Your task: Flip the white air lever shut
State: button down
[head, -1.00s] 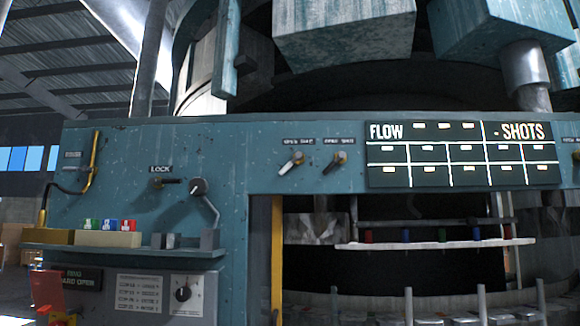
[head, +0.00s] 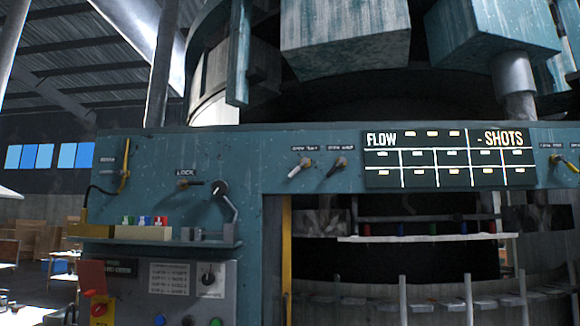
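A small lever with a pale handle (head: 298,170) sits on the teal machine panel (head: 262,160), left of the black FLOW and SHOTS board. It slants down to the left, and the label above it is too small to read surely. A similar lever with a dark handle (head: 337,168) is just to its right, slanting the same way. A yellow lever (head: 565,163) is at the far right edge. I cannot tell for certain which one is the white air lever. My gripper is not in view.
A grey crank (head: 226,200) and the LOCK knob (head: 193,183) are on the left panel. A shelf (head: 150,241) juts out below them, carrying coloured blocks. A red plate (head: 92,277) sticks out at lower left. A large dark opening lies under the board.

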aim_at(306, 161)
jog(key=u, duration=1.9)
jog(key=i, duration=0.75)
jog(key=z, duration=1.15)
